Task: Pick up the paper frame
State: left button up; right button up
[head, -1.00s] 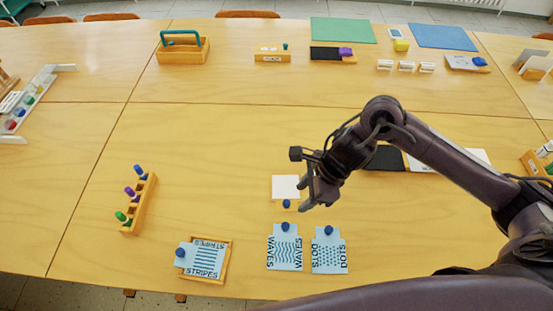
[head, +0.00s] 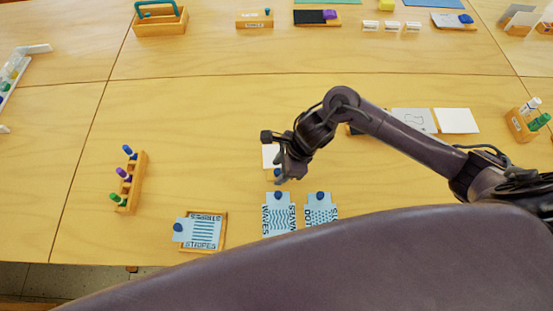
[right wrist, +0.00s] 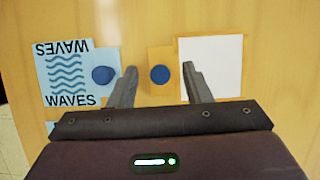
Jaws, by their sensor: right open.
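The paper frame (head: 270,155) is a white square with a wooden tab and a blue knob. It lies flat on the table behind the WAVES card, partly hidden by my right gripper in the head view. My right gripper (head: 281,178) is over the tab. In the right wrist view my right gripper (right wrist: 160,70) is open, one finger on each side of the frame's blue knob (right wrist: 160,75). The white square (right wrist: 212,68) lies beyond the right finger. I cannot tell how high the fingertips are above the tab. My left gripper is not in view.
The WAVES card (head: 279,219) and DOTS card (head: 320,213) lie close in front, each with a blue knob. A STRIPES card (head: 203,231) sits in a wooden tray on the left. A wooden holder with coloured knobbed pieces (head: 137,185) stands farther left. Table between is clear.

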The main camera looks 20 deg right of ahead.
grip_shut()
jog(key=shift+r, duration=0.1)
